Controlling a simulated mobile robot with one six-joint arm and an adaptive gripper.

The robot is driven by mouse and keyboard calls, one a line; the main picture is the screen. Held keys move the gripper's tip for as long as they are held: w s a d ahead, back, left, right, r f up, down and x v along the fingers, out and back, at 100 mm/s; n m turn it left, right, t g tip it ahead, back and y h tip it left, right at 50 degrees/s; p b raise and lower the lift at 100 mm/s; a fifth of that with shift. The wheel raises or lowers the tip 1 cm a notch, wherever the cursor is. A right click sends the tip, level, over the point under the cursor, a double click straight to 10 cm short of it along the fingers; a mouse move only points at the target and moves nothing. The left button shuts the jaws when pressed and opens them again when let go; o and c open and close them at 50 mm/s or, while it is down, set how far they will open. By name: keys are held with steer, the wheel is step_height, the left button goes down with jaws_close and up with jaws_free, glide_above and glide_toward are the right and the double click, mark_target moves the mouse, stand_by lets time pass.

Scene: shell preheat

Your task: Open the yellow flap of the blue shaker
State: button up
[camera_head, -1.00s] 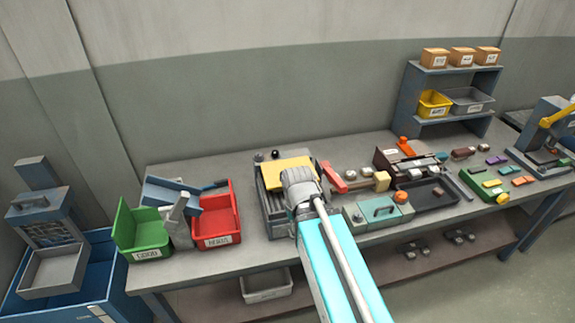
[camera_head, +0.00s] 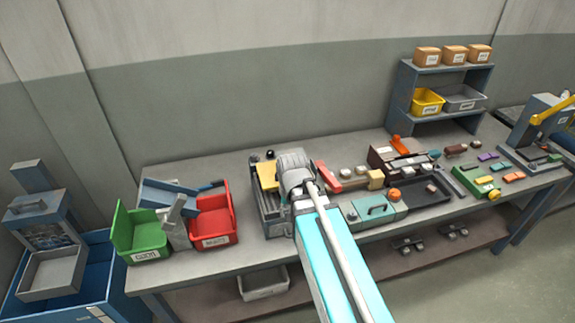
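The blue shaker (camera_head: 272,220) is a blue-grey box on the bench, in the middle of the head view. Its yellow flap (camera_head: 267,175) shows as a yellow patch at the top of the box, just left of my gripper. My gripper (camera_head: 292,160) is seen from behind, over the shaker's top right part. It covers the right part of the flap from view. Its fingertips are hidden, so I cannot tell whether it is open or shut, or whether it touches the flap. The flap's exact tilt is also unclear.
A red bin (camera_head: 218,222) and a green bin (camera_head: 139,234) stand left of the shaker. A red-handled tool (camera_head: 328,176) and a teal box (camera_head: 376,210) lie close on its right. A shelf (camera_head: 440,62) stands at the back right. The wall runs behind the bench.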

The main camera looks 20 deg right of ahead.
steer(key=w+d+r+m+t+p, duration=0.1)
steer(key=w+d+r+m+p, duration=0.1)
steer(key=w+r+m+p, duration=0.3)
steer(key=w+d+r+m+p, duration=0.2)
steer(key=w+r+m+p, duration=0.4)
steer(key=w+m, duration=0.3)
steer(key=w+r, duration=0.1)
steer(key=w, duration=0.3)
steer(key=shift+d+r+m+t, duration=0.2)
steer(key=shift+d+m+t, duration=0.1)
steer(key=shift+m+t, duration=0.1)
steer(key=shift+f, duration=0.15)
steer(key=w+f+b, duration=0.1)
steer(key=f+b, duration=0.3)
steer(key=w+f+b, duration=0.1)
steer(key=f+b, duration=0.8)
steer(key=shift+w+f, duration=0.15)
steer(key=shift+w, duration=0.25)
jaws_close()
